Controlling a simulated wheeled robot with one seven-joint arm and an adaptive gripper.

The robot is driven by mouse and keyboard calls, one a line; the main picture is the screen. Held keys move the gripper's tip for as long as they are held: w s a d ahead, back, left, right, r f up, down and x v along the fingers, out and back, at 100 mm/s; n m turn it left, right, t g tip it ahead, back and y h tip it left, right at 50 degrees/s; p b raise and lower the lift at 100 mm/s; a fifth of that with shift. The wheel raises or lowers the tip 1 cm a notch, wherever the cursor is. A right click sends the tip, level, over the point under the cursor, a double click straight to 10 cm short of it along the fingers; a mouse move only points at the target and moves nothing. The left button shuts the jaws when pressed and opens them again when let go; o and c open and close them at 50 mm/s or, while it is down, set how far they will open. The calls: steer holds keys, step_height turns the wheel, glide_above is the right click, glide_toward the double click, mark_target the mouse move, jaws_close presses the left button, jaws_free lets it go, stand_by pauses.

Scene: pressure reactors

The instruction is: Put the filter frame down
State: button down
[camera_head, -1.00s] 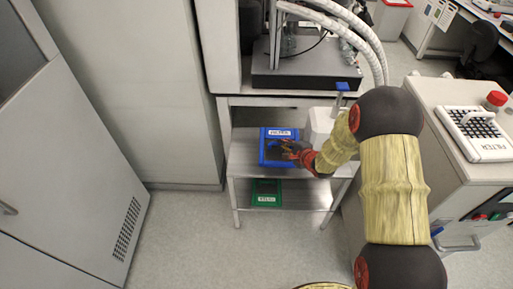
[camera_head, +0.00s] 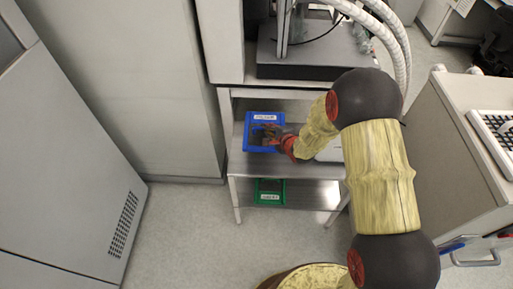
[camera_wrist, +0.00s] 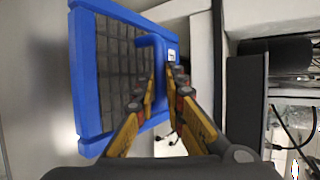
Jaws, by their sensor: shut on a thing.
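The blue filter frame (camera_head: 248,138) has a dark grid inside and a white label at its far edge. It is over the upper shelf (camera_head: 240,165) of a metal stand in the head view; whether it touches the shelf I cannot tell. My gripper (camera_head: 272,133) reaches onto it from the right. In the wrist view the frame (camera_wrist: 85,85) fills the upper left, tilted in the picture. There my gripper (camera_wrist: 160,85) is shut on its blue grip part. The fingers hide part of the frame.
A green frame (camera_head: 270,199) with a white label lies on the lower shelf. A dark-based machine (camera_head: 310,68) with white hoses stands above and behind the upper shelf. A grey cabinet (camera_head: 70,170) is at left.

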mark_target(259, 141)
steer(key=a+f+b, duration=0.1)
steer(key=a+f, duration=0.1)
steer(key=s+a+f+b, duration=0.1)
steer(key=a+f, duration=0.1)
steer(key=f, duration=0.1)
steer(key=shift+a+f, duration=0.25)
steer(key=shift+a, duration=0.05)
steer(key=f+b, duration=0.1)
steer(key=f, duration=0.1)
steer(key=f+b, duration=0.1)
steer(key=shift+s+a+f, duration=0.15)
steer(key=shift+a+f, duration=0.05)
steer(key=shift+f, duration=0.2)
steer(key=shift+r, duration=0.15)
steer(key=c, duration=1.9)
jaws_free()
